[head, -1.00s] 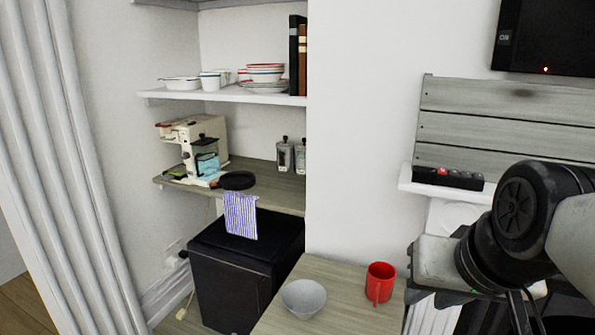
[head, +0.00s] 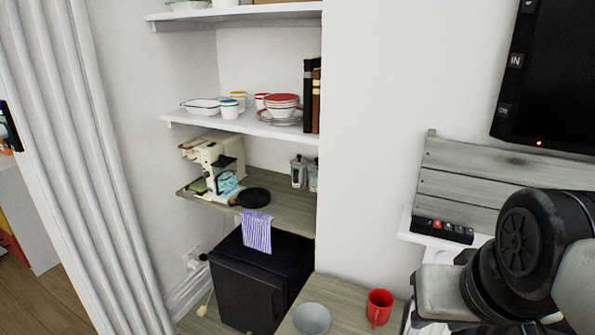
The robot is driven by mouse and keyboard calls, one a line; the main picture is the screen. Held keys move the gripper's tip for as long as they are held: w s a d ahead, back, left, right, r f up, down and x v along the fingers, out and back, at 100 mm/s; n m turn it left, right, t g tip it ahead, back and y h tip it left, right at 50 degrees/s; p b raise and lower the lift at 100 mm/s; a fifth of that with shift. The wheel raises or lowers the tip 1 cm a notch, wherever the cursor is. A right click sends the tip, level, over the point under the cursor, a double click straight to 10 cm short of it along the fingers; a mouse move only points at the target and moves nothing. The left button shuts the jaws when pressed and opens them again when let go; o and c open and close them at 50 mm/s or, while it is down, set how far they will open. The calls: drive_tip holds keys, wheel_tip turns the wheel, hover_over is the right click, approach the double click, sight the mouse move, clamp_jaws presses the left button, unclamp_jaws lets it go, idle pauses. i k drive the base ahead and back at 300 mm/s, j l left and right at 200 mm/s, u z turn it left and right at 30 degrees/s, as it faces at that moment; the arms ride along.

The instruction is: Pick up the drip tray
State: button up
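I cannot single out a drip tray for certain. A cream coffee machine (head: 212,165) stands on the wooden middle shelf (head: 290,212) in the alcove, with something blue and clear at its front. A black round, shallow thing (head: 254,197) with a short handle-like part lies on the shelf at its right; it may be a pan or a tray. Part of my arm fills the lower right of the head view, well away from the shelf. My gripper's fingers do not show.
A striped cloth (head: 257,232) hangs over the shelf edge above a black cabinet (head: 250,290). A grey bowl (head: 311,319) and red mug (head: 379,307) stand on a wooden counter (head: 345,294). Dishes fill the white shelf (head: 240,124) above. A pleated white curtain or panel (head: 95,150) borders the left.

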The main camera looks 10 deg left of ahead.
sight(199, 187)
drive_tip(key=k+l+z, duration=0.1)
drive_tip(key=k+z, duration=0.2)
drive_tip(key=k, duration=0.3)
drive_tip(key=j+z, duration=0.2)
drive_tip(key=z, duration=0.25)
drive_tip(key=j+z, duration=0.2)
drive_tip(key=z, duration=0.25)
drive_tip(key=j, duration=4.2)
drive_tip(key=k, duration=0.05)
